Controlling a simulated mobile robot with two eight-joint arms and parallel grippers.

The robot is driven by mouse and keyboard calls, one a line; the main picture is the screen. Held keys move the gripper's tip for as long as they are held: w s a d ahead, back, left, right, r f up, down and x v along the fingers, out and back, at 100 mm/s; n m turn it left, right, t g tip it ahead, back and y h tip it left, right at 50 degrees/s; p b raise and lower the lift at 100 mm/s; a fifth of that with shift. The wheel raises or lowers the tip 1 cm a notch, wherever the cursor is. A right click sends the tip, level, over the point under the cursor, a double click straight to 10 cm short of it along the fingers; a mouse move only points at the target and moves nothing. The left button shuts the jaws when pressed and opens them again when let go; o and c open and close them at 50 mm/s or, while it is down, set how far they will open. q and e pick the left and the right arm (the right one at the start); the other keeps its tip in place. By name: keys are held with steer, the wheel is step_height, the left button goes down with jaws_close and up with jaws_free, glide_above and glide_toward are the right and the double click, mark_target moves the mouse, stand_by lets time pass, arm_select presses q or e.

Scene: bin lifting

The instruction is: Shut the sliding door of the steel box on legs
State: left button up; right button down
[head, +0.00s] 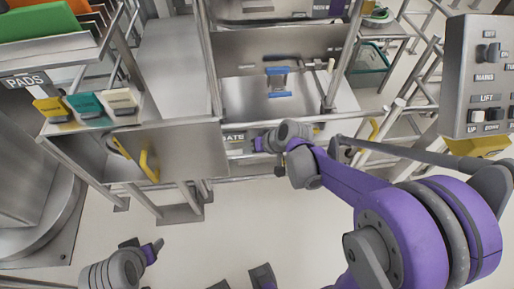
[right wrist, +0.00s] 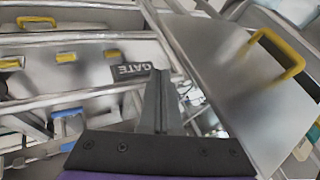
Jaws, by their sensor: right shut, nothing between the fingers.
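A flat steel panel with a yellow handle (head: 190,152), which looks like the sliding door, stands left of the GATE label (head: 234,137) in the head view. In the right wrist view the panel (right wrist: 225,75) slants along the right side, its yellow handle toward the top. The steel box frame (head: 210,75) is behind them; I cannot tell its full outline. My right gripper (head: 263,143) is shut and empty just right of the GATE label, its fingers (right wrist: 160,78) overlapping the label's lower edge in the wrist view. Contact is unclear. My left gripper (head: 148,248) is low at the left, apart from the panel; its jaws are unclear.
A control panel with LIFT and MAINS switches (head: 480,75) is at the right. Coloured PADS blocks (head: 85,106) sit at the left. Rails and legs crowd around; the floor (head: 225,225) in front is mostly clear.

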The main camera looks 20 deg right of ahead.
mark_target(164, 161)
steer(key=shift+w+a+f, duration=0.35)
steer(key=shift+w+a, duration=0.05)
steer(key=shift+a, duration=0.4)
steer(key=shift+w+a+f, duration=0.3)
steer(key=shift+w+a, duration=0.05)
steer(key=shift+a, duration=0.4)
steer(key=shift+w+a+f, duration=0.35)
steer(key=shift+w+a, duration=0.05)
steer(key=shift+a, duration=0.4)
steer(key=w+a, duration=0.2)
steer(key=a, duration=0.5)
steer(key=w+a+b, duration=0.1)
steer(key=w+a, duration=0.1)
steer(key=a, duration=0.5)
steer(key=w+a, duration=0.2)
steer(key=a, duration=0.4)
steer(key=shift+a+b, duration=0.4)
steer(key=shift+a, duration=0.4)
steer(key=shift+w+r, duration=0.1)
